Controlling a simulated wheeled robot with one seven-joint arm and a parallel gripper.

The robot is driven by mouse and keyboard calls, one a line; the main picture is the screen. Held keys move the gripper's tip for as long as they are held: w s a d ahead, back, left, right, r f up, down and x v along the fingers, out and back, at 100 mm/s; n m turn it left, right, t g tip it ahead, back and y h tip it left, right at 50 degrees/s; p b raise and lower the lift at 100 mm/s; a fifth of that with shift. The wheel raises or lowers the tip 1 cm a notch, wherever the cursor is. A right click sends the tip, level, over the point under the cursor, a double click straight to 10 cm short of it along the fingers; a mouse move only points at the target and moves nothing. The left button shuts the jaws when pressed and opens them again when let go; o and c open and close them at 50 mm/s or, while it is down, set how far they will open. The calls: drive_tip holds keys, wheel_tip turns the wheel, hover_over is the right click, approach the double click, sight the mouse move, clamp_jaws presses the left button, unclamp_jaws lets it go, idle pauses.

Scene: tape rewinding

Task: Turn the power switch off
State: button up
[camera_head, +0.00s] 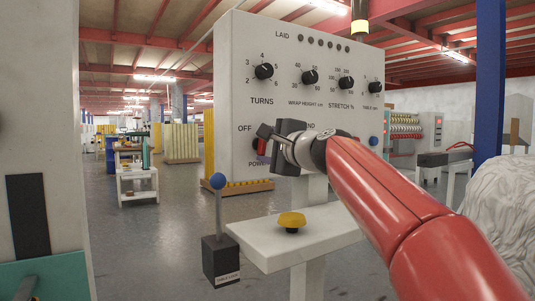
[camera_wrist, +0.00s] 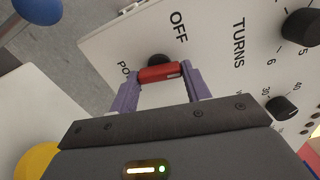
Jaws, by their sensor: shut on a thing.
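The power switch has a red handle (camera_wrist: 160,73) on a dark round base in the wrist view. It sits on the white control panel (camera_head: 232,95), beside the words OFF and POWER. In the head view the red handle (camera_head: 263,147) shows below and right of OFF, partly hidden by my gripper. My gripper (camera_wrist: 160,82) has its two purple fingers at the two ends of the red handle and is shut on it. I cannot tell which setting the handle is at.
Several black knobs, including the TURNS knob (camera_head: 264,71), line the panel above. A blue ball-topped lever (camera_head: 218,181) stands at the front left. A yellow mushroom button (camera_head: 292,220) sits on a white shelf (camera_head: 262,243) below my arm. Open floor lies left of the panel.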

drive_tip(key=n+b, duration=0.1)
drive_tip(key=n, duration=0.1)
drive_tip(key=n+b, duration=0.1)
drive_tip(key=n, duration=0.2)
drive_tip(key=shift+f+n+b, duration=0.2)
drive_tip(key=shift+n+b, duration=0.1)
drive_tip(key=n+b, duration=0.1)
drive_tip(key=n, duration=0.4)
drive_tip(key=shift+r+b, duration=0.15)
drive_tip(key=shift+b, duration=0.25)
drive_tip(key=o, duration=1)
drive_tip(key=shift+r, duration=0.1)
drive_tip(key=b+v, duration=0.2)
drive_tip(key=v, duration=0.5)
drive_tip(key=shift+s+d+b, duration=0.25)
drive_tip(key=shift+s+b, duration=0.1)
drive_tip(key=shift+b, duration=0.05)
